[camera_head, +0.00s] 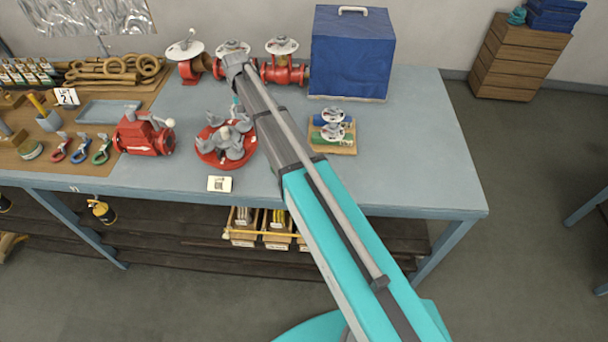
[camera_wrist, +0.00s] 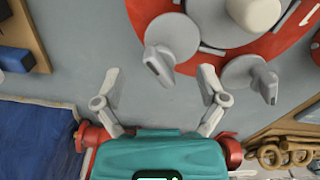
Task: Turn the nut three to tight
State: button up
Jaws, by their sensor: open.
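A round red plate (camera_head: 209,162) with several grey wing nuts (camera_head: 233,147) around a central hub stands on the bench, left of my arm. In the wrist view the red plate (camera_wrist: 145,8) fills the top right, with the pale hub (camera_wrist: 255,10), one wing nut (camera_wrist: 165,48) near the top middle and another wing nut (camera_wrist: 254,76) right of it. I cannot read which nut is number three. My gripper (camera_wrist: 159,76) is open and empty, its fingertips apart from both nuts. In the head view my arm mostly hides it.
Red valves (camera_head: 283,74) stand along the back beside a blue covered box (camera_head: 350,55). A red flanged valve (camera_head: 143,136) is left of the plate. A wooden block with small valves (camera_head: 333,146) is right of it. A small label card (camera_head: 220,184) lies in front. The bench's right side is clear.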

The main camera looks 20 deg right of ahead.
aim_at(245, 115)
jog(key=n, duration=0.5)
jog(key=shift+n, duration=0.4)
notch_tip(245, 115, up, 14)
jog(key=p, duration=1.4)
jog(key=shift+s+d+f+m+b, duration=0.75)
jog(key=shift+s+d+f+b, duration=1.9)
jog(key=shift+s, duration=1.9)
jog(key=shift+s+d+f+m+b, duration=0.8)
jog(key=shift+s+d+f+b, duration=0.95)
jog(key=shift+s+f+b, duration=2.3)
jog(key=shift+s+d+f+m+b, duration=0.75)
jog(key=shift+s+d+f+b, duration=1.65)
jog(key=shift+s, duration=2.65)
jog(key=shift+a+f, duration=0.2)
jog(key=s, duration=0.1)
jog(key=s+b, duration=0.1)
jog(key=shift+s+d+f, duration=0.25)
jog(key=shift+s+d, duration=0.1)
jog(key=shift+w+f+b, duration=0.25)
jog(key=shift+f+b, duration=0.25)
jog(key=shift+f, duration=0.05)
